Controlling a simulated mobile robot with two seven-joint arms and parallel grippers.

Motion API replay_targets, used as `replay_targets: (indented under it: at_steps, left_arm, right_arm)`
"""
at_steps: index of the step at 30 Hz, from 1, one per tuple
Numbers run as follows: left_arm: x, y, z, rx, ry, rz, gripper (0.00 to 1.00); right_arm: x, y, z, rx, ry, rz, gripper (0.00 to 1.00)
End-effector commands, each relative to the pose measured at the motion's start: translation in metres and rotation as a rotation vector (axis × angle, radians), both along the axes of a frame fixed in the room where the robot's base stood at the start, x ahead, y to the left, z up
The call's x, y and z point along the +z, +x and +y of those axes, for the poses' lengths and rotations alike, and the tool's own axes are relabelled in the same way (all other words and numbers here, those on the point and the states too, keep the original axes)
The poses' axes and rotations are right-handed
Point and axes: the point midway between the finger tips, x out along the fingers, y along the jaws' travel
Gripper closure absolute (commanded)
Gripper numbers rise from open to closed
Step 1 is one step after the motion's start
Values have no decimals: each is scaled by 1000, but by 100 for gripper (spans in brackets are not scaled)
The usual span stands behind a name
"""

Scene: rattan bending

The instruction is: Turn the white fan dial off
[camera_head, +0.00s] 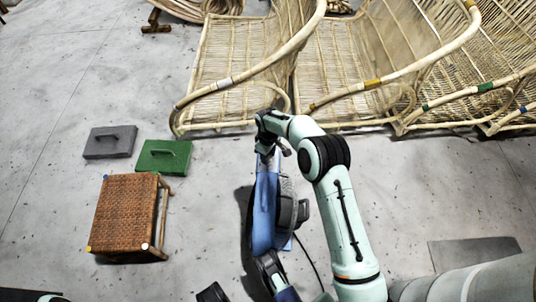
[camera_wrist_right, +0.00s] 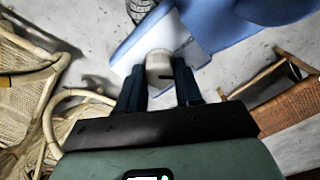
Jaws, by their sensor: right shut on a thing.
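The blue fan (camera_head: 264,210) stands on the floor below the middle of the head view, with a dark motor housing (camera_head: 288,212) on its right side. My right gripper (camera_head: 268,143) reaches down to the fan's far upper end. In the right wrist view, the white dial (camera_wrist_right: 159,66) sits on a white panel (camera_wrist_right: 181,38) of the blue fan body (camera_wrist_right: 240,14). The fingers of my right gripper (camera_wrist_right: 159,84) are on both sides of the dial and shut on it. In the head view the dial is hidden by the gripper.
Rattan chairs (camera_head: 240,70) stand in a row along the far side. A woven brown stool (camera_head: 124,212) is at the left, with a green case (camera_head: 163,156) and a grey case (camera_head: 110,142) behind it. A thin cable (camera_head: 307,258) lies right of the fan.

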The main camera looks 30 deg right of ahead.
Motion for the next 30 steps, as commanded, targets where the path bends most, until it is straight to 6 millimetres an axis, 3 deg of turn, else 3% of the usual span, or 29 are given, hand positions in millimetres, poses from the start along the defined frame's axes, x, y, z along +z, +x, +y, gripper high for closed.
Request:
replay_targets:
  at_steps: [18,30]
  left_arm:
    - [-2,-4,0,2,-1,13,57]
    - [-2,-5,1,2,-2,17,57]
  right_arm:
    - [0,0,0,563,1,0,96]
    - [0,0,0,776,0,0,96]
